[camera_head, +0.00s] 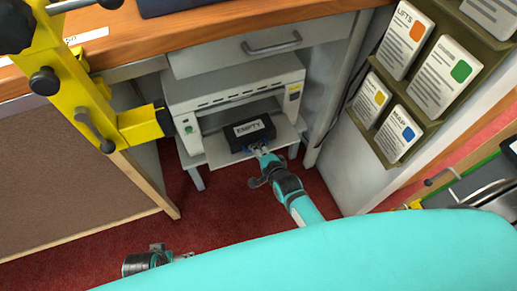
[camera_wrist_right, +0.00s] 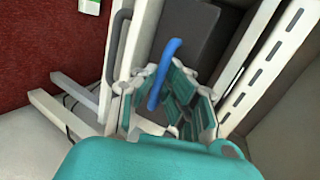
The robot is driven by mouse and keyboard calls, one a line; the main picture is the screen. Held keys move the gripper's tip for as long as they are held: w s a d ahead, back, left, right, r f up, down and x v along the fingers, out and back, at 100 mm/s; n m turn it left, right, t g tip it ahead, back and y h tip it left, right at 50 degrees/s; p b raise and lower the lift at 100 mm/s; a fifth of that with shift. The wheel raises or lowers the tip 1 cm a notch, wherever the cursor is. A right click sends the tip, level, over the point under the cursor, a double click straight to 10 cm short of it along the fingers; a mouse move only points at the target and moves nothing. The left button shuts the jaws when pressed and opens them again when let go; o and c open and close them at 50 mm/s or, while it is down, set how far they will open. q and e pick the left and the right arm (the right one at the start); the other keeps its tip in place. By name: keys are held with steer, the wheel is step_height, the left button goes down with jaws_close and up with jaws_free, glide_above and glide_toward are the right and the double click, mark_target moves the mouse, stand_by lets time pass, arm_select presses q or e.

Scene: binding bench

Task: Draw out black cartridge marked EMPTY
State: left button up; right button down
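The black cartridge (camera_head: 250,134) has a white label reading EMPTY. It sits at the front opening of the white printer (camera_head: 236,92) under the bench, over its front shelf (camera_head: 221,155). The cartridge also shows in the right wrist view (camera_wrist_right: 190,38) as a dark block with a blue handle (camera_wrist_right: 164,73). My right gripper (camera_head: 260,150) is at the cartridge's front edge. In the right wrist view its fingers (camera_wrist_right: 160,100) look apart, with the handle between them; I see no clear grip on it. My left gripper (camera_head: 172,257) is low over the red floor, its fingers too small to judge.
A yellow clamp frame (camera_head: 75,80) stands at the left on the wooden bench (camera_head: 150,42). A drawer with a grey handle (camera_head: 272,46) is above the printer. A card rack (camera_head: 440,25) is on the right.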

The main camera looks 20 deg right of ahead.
steer(key=shift+s, duration=0.3)
steer(key=c, duration=1.4)
jaws_free()
steer(key=shift+s, duration=0.1)
steer(key=v, duration=1.1)
steer(key=shift+s+r, duration=0.15)
steer(key=shift+s, duration=0.2)
